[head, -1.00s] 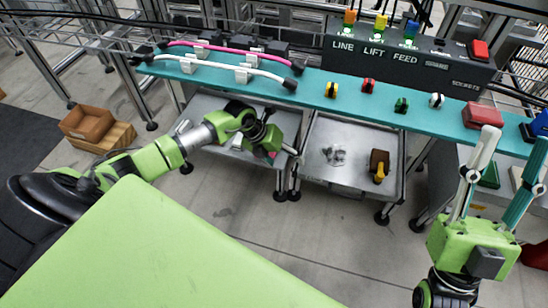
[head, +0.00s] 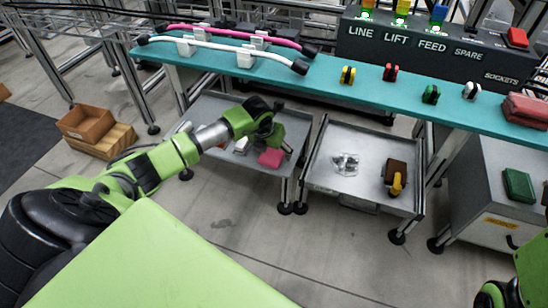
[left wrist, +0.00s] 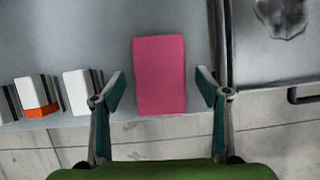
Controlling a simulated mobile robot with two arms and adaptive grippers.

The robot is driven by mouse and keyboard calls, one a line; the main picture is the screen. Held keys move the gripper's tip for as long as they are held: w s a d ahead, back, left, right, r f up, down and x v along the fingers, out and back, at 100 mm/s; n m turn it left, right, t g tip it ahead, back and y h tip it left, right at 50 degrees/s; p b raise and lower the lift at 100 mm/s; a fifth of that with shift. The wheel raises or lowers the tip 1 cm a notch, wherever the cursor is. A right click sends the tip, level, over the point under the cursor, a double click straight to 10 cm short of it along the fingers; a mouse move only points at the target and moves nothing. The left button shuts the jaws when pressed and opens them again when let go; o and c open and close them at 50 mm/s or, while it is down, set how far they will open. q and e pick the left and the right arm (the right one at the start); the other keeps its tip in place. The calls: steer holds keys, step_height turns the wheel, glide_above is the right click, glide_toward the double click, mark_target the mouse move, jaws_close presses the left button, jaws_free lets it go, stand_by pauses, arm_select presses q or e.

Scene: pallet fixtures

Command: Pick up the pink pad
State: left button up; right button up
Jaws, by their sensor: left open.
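The pink pad (head: 271,158) lies flat on the left grey tray of the lower shelf, near its front edge. It also shows in the left wrist view (left wrist: 159,75), whole and upright in the picture. My left gripper (head: 277,137) is right by the pad. In the left wrist view its two fingers (left wrist: 160,88) are open, one on each side of the near half of the pad, with gaps on both sides. The fingers hold nothing. Of my right gripper only part of the green body (head: 530,262) shows at the right edge; its fingers are out of view.
White and orange blocks (left wrist: 38,95) stand left of the pad on the same tray (head: 212,107). A second tray (head: 340,183) to the right holds metal pieces and a brown and yellow part (head: 396,176). The teal bench (head: 325,82) runs above the trays.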

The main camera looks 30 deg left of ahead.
arm_select(q)
steer(key=shift+w, duration=0.1)
steer(key=c, duration=0.9)
